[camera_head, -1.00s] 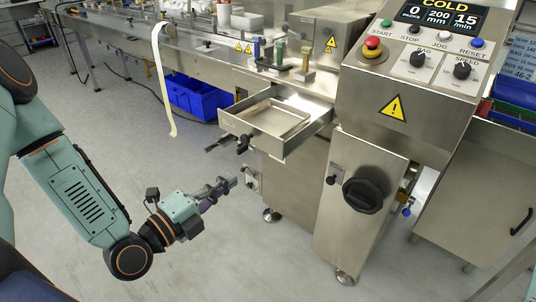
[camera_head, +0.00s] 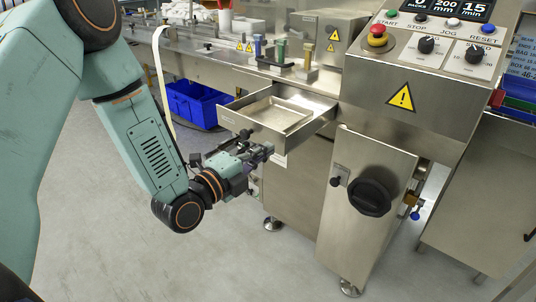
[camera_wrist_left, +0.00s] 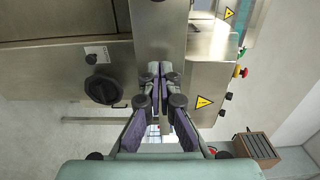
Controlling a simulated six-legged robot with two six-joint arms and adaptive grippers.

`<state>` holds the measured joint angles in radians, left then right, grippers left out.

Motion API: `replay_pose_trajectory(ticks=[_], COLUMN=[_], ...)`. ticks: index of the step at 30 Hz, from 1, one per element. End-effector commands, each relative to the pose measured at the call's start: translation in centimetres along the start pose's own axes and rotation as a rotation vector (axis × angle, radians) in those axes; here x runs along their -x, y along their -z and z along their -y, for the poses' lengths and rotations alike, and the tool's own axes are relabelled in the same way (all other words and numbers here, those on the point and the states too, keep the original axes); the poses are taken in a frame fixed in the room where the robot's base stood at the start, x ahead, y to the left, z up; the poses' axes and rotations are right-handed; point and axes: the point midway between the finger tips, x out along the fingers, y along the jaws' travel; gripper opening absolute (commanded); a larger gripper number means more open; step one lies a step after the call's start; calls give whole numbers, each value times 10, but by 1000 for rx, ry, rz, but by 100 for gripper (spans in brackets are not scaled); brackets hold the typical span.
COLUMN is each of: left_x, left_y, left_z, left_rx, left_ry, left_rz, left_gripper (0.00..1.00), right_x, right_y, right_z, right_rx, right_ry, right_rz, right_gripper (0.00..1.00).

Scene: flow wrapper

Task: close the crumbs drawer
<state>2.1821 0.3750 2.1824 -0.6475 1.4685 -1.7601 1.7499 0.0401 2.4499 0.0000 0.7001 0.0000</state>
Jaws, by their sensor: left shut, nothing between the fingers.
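The crumbs drawer (camera_head: 236,121) is a shallow metal drawer pulled out from the machine, with a lighter tray (camera_head: 280,118) inside. A dark knob (camera_head: 245,134) shows at its front face. My left gripper (camera_head: 266,150) is shut and empty, its fingers close to the lower right part of the drawer front. I cannot tell whether they touch it. In the left wrist view the shut fingertips (camera_wrist_left: 160,68) point at a plain metal panel (camera_wrist_left: 160,35), which looks like the drawer front. My right gripper is out of view.
The control box (camera_head: 415,95) with buttons stands right of the drawer, above a cabinet door with a black rotary handle (camera_head: 369,196). Blue bins (camera_head: 195,103) lie under the conveyor at the left. A pale strip (camera_head: 163,85) hangs from the conveyor. The grey floor in front is clear.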

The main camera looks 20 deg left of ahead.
Motion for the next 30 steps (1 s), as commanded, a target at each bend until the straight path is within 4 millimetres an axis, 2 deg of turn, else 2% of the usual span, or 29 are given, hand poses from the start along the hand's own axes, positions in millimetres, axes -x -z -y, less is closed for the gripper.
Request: replay_pose_trajectory(ticks=[6,22,26,30], left_x=[-16,-22,-37,-61], left_y=[0,0,1,1], left_z=[-1,0,0,-1], left_rx=[-1,-1,-4,-5], left_ry=[0,0,2,2], left_rz=[0,-1,-3,-3], left_gripper=[0,0,0,0], right_x=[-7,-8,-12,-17], right_y=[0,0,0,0], right_z=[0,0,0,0], right_rx=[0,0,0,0], right_ry=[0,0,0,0], right_rz=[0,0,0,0], right_gripper=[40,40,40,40])
